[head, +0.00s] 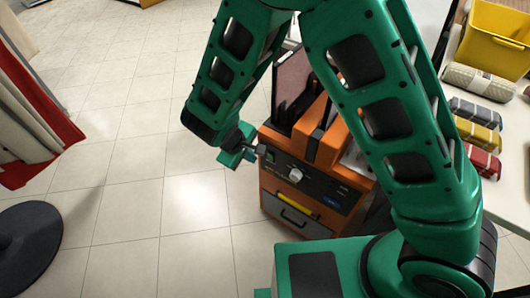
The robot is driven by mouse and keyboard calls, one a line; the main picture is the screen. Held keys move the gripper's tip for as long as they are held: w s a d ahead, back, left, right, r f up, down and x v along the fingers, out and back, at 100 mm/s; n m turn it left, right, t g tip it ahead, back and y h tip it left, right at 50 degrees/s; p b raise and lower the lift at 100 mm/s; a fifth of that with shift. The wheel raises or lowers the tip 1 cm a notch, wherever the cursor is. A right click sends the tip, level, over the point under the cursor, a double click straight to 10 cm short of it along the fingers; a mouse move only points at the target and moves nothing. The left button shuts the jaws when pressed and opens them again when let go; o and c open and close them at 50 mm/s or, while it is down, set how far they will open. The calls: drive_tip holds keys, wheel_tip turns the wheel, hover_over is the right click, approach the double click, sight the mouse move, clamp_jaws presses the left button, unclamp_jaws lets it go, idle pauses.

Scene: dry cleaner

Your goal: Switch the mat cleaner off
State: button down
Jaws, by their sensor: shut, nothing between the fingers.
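The mat cleaner is an orange machine (335,146) on the tiled floor, partly hidden behind my green arm. Its dark front panel (316,188) carries a white knob (295,174) and a small green spot (270,157), which may be a switch, at the upper left. A small blue patch shows further right on the panel. My gripper (260,150) is shut and empty, with its tip at the panel's upper left corner, close to the green spot. I cannot tell whether it touches the panel. The switch's position is too small to read.
A white table (515,190) on the right bears a yellow bin (495,42) and several rolled cloths. Hanging red and pale cloths (28,120) and a round black base (28,245) are on the left. The floor between is clear.

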sight(270, 157)
idle(0.3)
drive_tip(key=shift+w+d+f, duration=0.85)
drive_tip(key=shift+w+f, duration=0.2)
drive_tip(key=shift+f, duration=0.35)
drive_tip(key=shift+w+d+f, duration=0.85)
drive_tip(key=shift+w+f, duration=0.25)
drive_tip(key=shift+f, duration=0.35)
drive_tip(key=shift+w+d+f, duration=0.85)
drive_tip(key=shift+w+f, duration=0.2)
drive_tip(key=shift+f, duration=0.35)
